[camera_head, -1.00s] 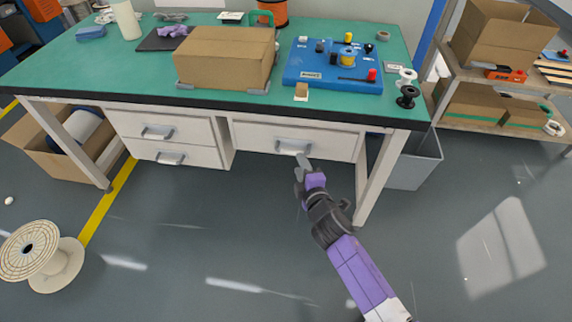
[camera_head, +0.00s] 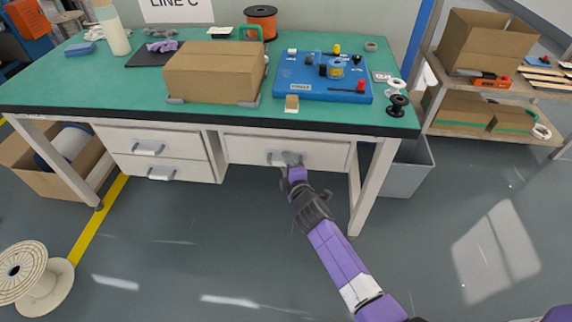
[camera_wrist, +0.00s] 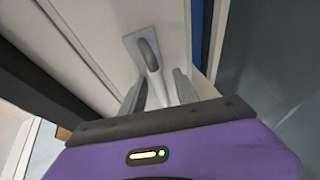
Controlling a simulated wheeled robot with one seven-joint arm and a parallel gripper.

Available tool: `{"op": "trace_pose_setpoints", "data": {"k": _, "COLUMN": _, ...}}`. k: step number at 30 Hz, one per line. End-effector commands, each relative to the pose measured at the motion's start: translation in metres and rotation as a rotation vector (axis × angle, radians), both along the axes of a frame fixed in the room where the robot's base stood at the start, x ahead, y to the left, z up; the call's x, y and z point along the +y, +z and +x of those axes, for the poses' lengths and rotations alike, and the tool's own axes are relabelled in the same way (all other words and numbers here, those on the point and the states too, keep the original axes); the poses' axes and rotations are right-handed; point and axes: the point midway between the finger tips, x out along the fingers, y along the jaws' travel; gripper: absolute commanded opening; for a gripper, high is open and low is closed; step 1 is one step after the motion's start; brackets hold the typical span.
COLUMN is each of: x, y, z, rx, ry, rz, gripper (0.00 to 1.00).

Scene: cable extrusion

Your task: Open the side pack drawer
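The wide right drawer (camera_head: 325,154) under the green workbench has a white front and a grey bar handle (camera_head: 284,157). It looks closed. My gripper (camera_head: 290,172) is at that handle. In the wrist view, the handle (camera_wrist: 149,55) on its plate runs down between the two grey fingers of my gripper (camera_wrist: 158,92). The fingers stand apart, one on each side of the handle, and look open. Whether either finger touches the handle cannot be told. Two stacked drawers, an upper one (camera_head: 185,148) and a lower one (camera_head: 195,172), are on the left and closed.
The green bench top (camera_head: 130,80) carries a cardboard box (camera_head: 212,75) and a blue fixture board (camera_head: 310,88). A bench leg (camera_head: 375,185) and a grey bin (camera_head: 405,172) stand right of my arm. The floor in front is clear; a cable spool (camera_head: 45,290) lies at left.

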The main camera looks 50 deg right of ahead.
Motion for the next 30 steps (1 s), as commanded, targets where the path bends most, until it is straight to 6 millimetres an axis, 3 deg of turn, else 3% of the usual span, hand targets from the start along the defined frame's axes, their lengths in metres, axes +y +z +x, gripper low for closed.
{"op": "trace_pose_setpoints", "data": {"k": 2, "x": 0.0001, "y": 0.0001, "z": 0.0, "rx": 0.0, "ry": 0.0, "rz": 0.0, "gripper": 0.35}}
{"op": "trace_pose_setpoints", "data": {"k": 7, "x": 0.0002, "y": 0.0002, "z": -0.0001, "rx": 0.0, "ry": 0.0, "rz": 0.0, "gripper": 0.01}}
{"op": "trace_pose_setpoints", "data": {"k": 8, "x": 0.0004, "y": 0.0001, "z": -0.0001, "rx": 0.0, "ry": 0.0, "rz": 0.0, "gripper": 0.0}}
{"op": "trace_pose_setpoints", "data": {"k": 30, "x": 0.0008, "y": -0.0001, "z": -0.0001, "rx": 0.0, "ry": 0.001, "rz": 0.0, "gripper": 0.0}}
